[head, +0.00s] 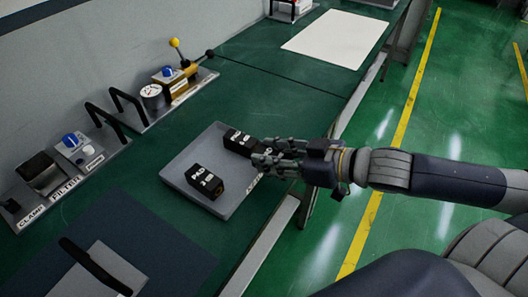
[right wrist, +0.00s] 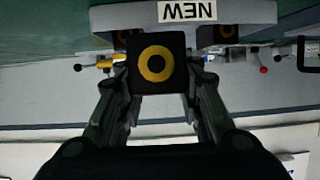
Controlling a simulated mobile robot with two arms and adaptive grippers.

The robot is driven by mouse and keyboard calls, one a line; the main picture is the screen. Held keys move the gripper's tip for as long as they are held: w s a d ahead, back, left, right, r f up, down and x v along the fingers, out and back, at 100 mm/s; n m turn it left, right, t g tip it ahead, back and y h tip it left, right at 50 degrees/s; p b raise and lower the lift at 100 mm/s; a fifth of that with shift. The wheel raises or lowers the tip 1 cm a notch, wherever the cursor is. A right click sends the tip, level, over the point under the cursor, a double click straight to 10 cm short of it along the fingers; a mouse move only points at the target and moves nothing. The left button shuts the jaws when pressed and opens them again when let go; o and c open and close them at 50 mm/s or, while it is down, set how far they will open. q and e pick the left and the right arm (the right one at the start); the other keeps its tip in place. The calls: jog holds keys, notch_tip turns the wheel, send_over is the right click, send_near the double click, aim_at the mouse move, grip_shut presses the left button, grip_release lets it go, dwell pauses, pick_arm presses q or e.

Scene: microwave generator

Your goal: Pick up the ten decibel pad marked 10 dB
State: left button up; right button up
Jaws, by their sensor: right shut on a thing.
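Two black block-shaped pads are at the grey tray (head: 180,165) on the green bench. The near pad (head: 207,182) sits on the tray with a white PAD label; its number is too small to read surely. The far pad (head: 238,141) also has a white PAD label, with its number hidden or unreadable. My left gripper is out of view.
A filter and clamp panel (head: 70,165) and a panel with a gauge and yellow-knobbed lever (head: 165,92) stand along the wall. A dark mat (head: 150,225) with a handled plate (head: 105,270) lies near. A white sheet (head: 335,38) lies farther back.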

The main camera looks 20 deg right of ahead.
jog(key=shift+s+d+r+p, duration=0.15)
jog(key=shift+s+d+p, duration=0.3)
jog(key=shift+s+p, duration=0.15)
jog(key=shift+s+d+p, duration=0.55)
jog(key=shift+d+p, duration=0.15)
jog(key=shift+p, duration=0.1)
